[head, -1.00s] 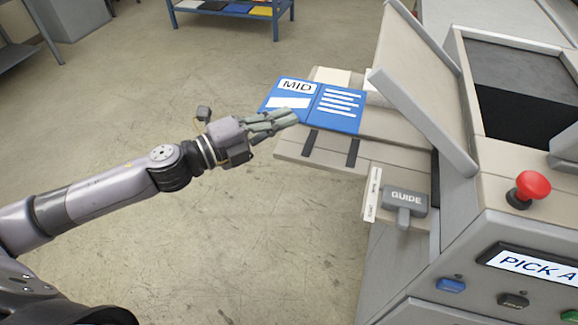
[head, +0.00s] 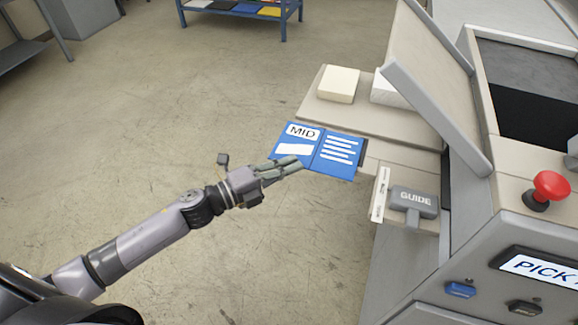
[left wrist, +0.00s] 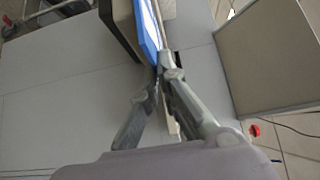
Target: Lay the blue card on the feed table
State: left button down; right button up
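The blue card (head: 336,155), marked MID with white lines, is in the fingers of my left gripper (head: 296,162). The fingertips close on its near left part. It also shows nearly edge-on in the left wrist view (left wrist: 150,32), between the converging fingers (left wrist: 160,75). The card lies over the near left part of the beige feed table (head: 390,128) and sticks out past its left edge. It covers most of the dark strips there. I cannot tell whether it touches the surface. My right gripper is not in view.
Two pale blocks (head: 338,85) sit at the table's far side. A grey raised panel (head: 430,85) stands right of the table. The GUIDE handle (head: 414,202) and a white scale (head: 380,194) are at the near side. A red button (head: 551,186) is further right.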

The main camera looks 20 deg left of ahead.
pick_arm(q)
jog(key=c, duration=2.3)
grip_release()
jog(key=shift+f, duration=0.1)
jog(key=o, duration=0.5)
jog(key=b+v, duration=0.3)
jog(key=v, duration=0.9)
jog(key=shift+r, duration=0.25)
jog(key=shift+a, duration=0.1)
